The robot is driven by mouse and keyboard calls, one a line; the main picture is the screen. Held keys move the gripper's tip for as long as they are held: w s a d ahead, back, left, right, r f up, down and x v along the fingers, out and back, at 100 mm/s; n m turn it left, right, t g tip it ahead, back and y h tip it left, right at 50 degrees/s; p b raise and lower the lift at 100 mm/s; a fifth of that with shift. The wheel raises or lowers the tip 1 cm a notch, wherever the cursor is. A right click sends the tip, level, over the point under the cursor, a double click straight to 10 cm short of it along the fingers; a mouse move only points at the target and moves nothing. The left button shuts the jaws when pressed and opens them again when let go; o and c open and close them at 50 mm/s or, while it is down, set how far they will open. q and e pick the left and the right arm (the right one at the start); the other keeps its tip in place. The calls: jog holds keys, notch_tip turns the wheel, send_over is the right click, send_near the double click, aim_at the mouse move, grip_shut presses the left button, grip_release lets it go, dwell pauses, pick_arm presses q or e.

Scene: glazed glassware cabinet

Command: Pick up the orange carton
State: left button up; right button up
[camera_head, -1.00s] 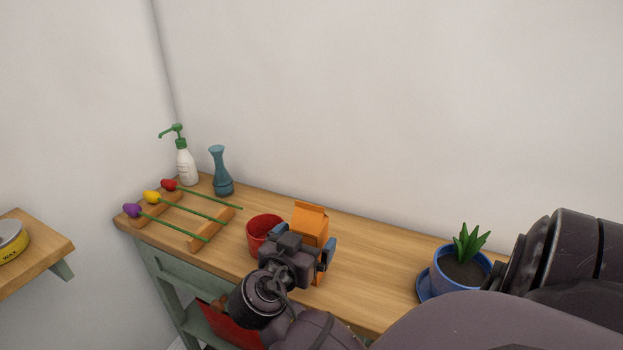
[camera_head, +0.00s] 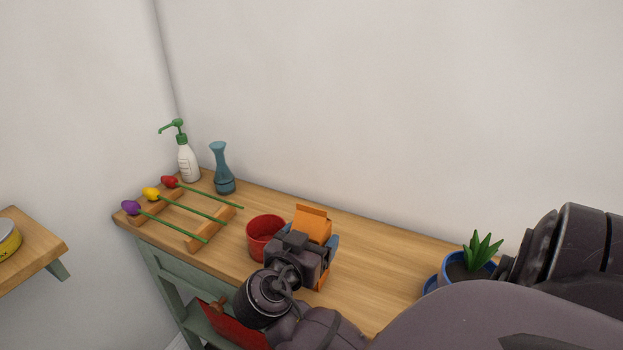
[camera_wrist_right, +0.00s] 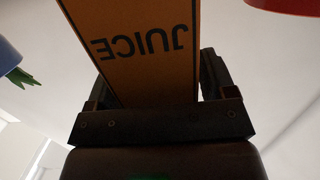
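The orange carton (camera_head: 313,222) stands on the wooden top of the cabinet, just right of the red cup (camera_head: 264,236). My right gripper (camera_head: 308,238) is at the carton from the near side, with a blue-tipped finger on each side. It hides the lower part of the carton. In the right wrist view, the carton (camera_wrist_right: 150,45) with the word JUICE sits between the two fingers. A narrow light gap shows beside the right-hand finger, so the gripper looks open around it. My left gripper is not in view.
A blue plant pot (camera_head: 468,268) stands at the right near my arm. At the left are a wooden rack (camera_head: 205,232) with several tulips, a blue vase (camera_head: 222,170) and a soap bottle (camera_head: 187,163). Bare worktop (camera_head: 375,270) lies between carton and pot.

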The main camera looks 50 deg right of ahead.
grip_shut()
dwell(0.3)
